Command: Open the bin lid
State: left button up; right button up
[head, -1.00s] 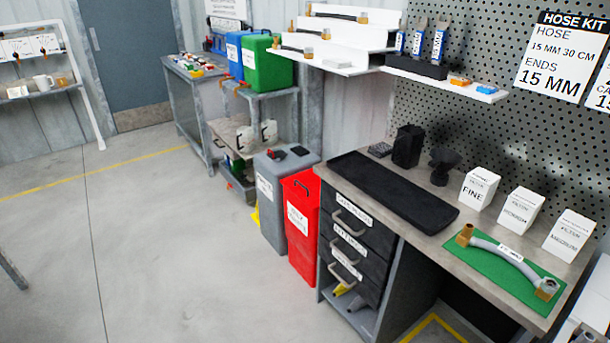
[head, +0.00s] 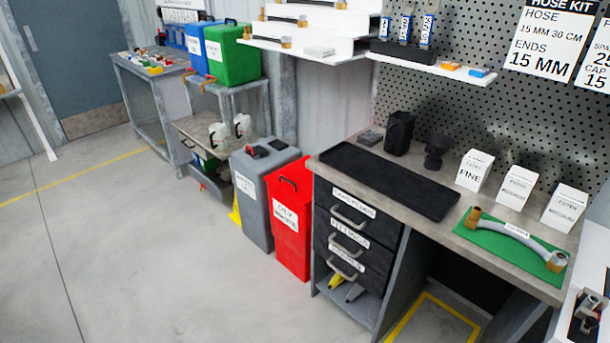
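A red bin (head: 290,225) with a white label stands on the floor left of the workbench. Its lid (head: 289,179) looks closed and has a dark handle on top. A grey bin (head: 252,205) with a white label stands beside it on the left. Dark items and a small red item lie on the grey bin's top (head: 262,153). Neither of my grippers shows in the head view.
The workbench (head: 465,235) with drawers stands right of the red bin. It holds a black tray (head: 390,178), white filter boxes and a hose on a green mat (head: 490,244). Blue and green containers (head: 232,52) stand on a rack behind. Floor (head: 150,250) in front is clear.

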aim_at(294, 180)
jog(key=i+j, duration=0.15)
jog(key=i, duration=0.3)
jog(key=i+j+u, duration=0.15)
jog(key=i, duration=0.35)
